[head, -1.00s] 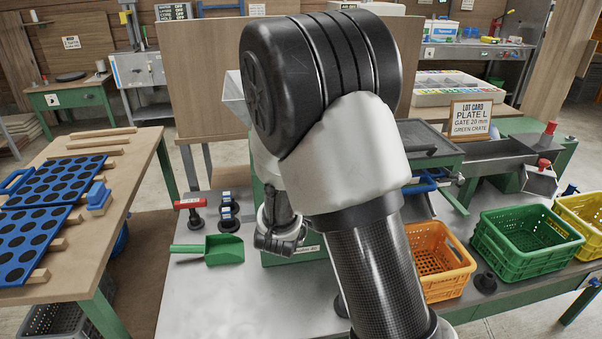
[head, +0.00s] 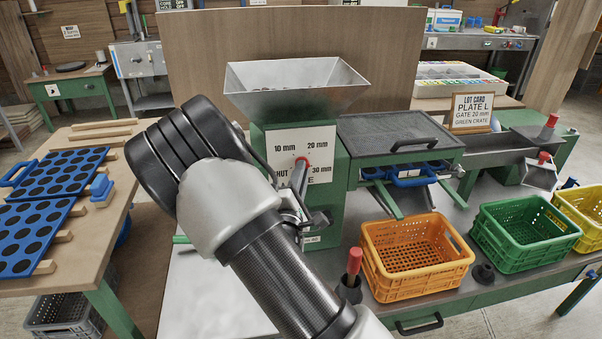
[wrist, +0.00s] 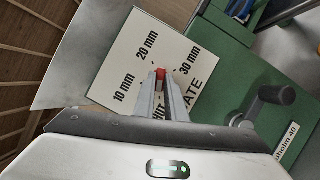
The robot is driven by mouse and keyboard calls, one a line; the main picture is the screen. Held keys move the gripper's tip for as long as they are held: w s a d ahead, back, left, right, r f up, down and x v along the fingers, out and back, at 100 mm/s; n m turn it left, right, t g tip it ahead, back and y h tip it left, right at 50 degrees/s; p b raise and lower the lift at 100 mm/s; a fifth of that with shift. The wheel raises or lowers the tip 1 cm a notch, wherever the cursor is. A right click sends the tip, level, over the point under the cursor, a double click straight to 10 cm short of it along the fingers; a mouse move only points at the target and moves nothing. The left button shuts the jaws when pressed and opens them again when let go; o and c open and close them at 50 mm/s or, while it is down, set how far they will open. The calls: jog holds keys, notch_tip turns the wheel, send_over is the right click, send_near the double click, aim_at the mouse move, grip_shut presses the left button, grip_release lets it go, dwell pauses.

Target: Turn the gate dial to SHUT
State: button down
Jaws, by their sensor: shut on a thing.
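The gate dial (head: 302,159) shows as a small red knob on the white plate (head: 282,146) on the front of the green machine. The plate reads 10 mm, 20 mm and 30 mm, with SHUT and GATE partly covered by my gripper. My gripper (head: 301,168) is shut on the dial. In the wrist view the dial's red end (wrist: 160,73) shows between my two fingertips (wrist: 161,80). My fingers hide most of the dial, so I cannot tell which mark it points to. The hopper (head: 296,85) stands above the plate.
A lot card (head: 471,112) reads Plate L, gate 20 mm, green crate. Orange (head: 415,285), green (head: 525,235) and yellow (head: 580,222) crates stand at the right. A red-handled tool (head: 353,265) stands near the machine. A dark crank handle (wrist: 272,97) is close to my gripper.

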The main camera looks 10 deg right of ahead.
jog(key=shift+n+t, duration=0.4)
jog(key=shift+n, duration=0.5)
jog(key=shift+d, duration=0.1)
jog(key=c, duration=1.8)
grip_release()
jog(key=v, duration=1.7)
jog(key=shift+s+p, duration=0.2)
jog(key=shift+p, duration=0.25)
jog(key=shift+f, duration=0.1)
